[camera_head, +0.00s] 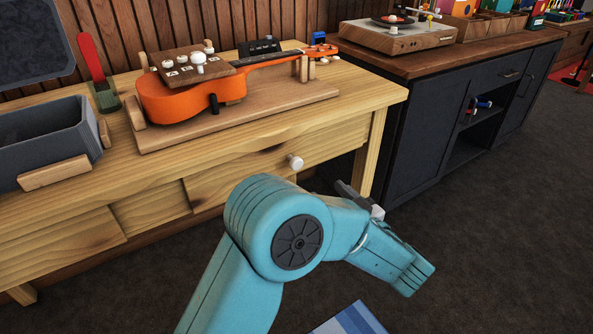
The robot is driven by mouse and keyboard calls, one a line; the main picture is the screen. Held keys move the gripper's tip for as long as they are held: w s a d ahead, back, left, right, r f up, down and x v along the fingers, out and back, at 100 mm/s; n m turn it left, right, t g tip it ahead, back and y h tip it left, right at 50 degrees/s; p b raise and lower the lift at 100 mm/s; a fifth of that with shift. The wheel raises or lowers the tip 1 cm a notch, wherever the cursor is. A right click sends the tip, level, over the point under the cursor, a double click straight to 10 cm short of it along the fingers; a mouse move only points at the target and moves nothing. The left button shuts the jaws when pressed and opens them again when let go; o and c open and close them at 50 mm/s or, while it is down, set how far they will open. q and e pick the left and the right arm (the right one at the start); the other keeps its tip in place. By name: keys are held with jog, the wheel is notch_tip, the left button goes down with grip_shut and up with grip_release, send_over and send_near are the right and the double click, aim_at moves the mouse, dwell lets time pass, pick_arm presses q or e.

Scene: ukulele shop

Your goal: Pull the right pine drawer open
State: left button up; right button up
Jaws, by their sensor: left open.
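The right pine drawer (240,178) is in the front of the pine workbench (372,103), and its front looks flush with the bench. Its round white knob (295,161) shows just above my teal arm. My left gripper (349,191) is dark grey, open and empty. It is right of and lower than the knob, apart from it in the picture, in front of the bench's right end. My own arm hides part of the gripper and the lower edge of the drawer. My right gripper is not in view.
An orange ukulele (195,96) lies on a wooden board (265,117) on the bench. A grey bin (45,140) stands at the left. A dark cabinet (420,150) with a turntable (398,35) stands at the right.

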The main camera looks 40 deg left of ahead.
aim_at(298, 164)
pick_arm(q)
jog(key=b+x, duration=0.3)
jog(key=x, duration=0.9)
jog(key=shift+w+a+f, duration=0.1)
jog(key=shift+w+a, duration=0.1)
jog(key=shift+a, duration=0.15)
jog(key=shift+w+a+b, duration=0.3)
jog(key=shift+a, duration=0.25)
grip_shut()
